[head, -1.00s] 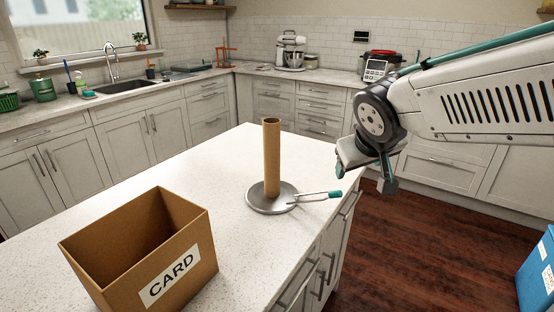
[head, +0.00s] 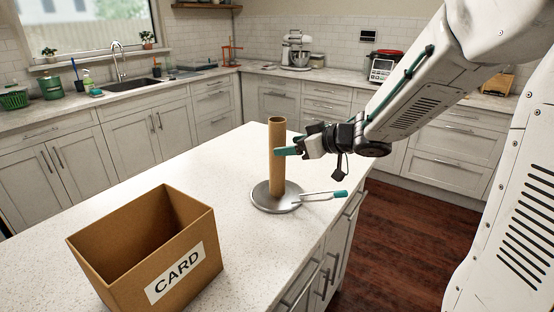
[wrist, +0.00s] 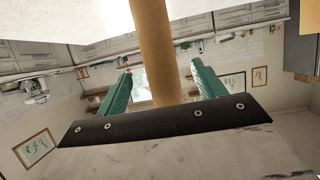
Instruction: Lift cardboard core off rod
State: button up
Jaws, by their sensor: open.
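The cardboard core (head: 277,170) is a tall brown tube standing upright on a round metal base (head: 262,203) on the island counter. The rod is hidden inside it. My gripper (head: 287,151) is at the upper part of the core, coming in from the right, with a teal finger overlapping it. In the wrist view the two teal fingers (wrist: 162,88) are apart, and the core (wrist: 153,50) runs between them with a gap on each side. My gripper is open.
An open cardboard box (head: 186,262) marked CARD stands at the front left of the counter. A thin metal arm with a teal tip (head: 340,194) sticks out to the right from the base. The counter (head: 215,180) between box and core is clear.

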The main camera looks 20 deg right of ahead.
aim_at(277, 158)
jog(key=x, duration=0.5)
jog(key=shift+w+a+f, duration=0.1)
jog(key=shift+w+f, duration=0.1)
jog(key=c, duration=0.8)
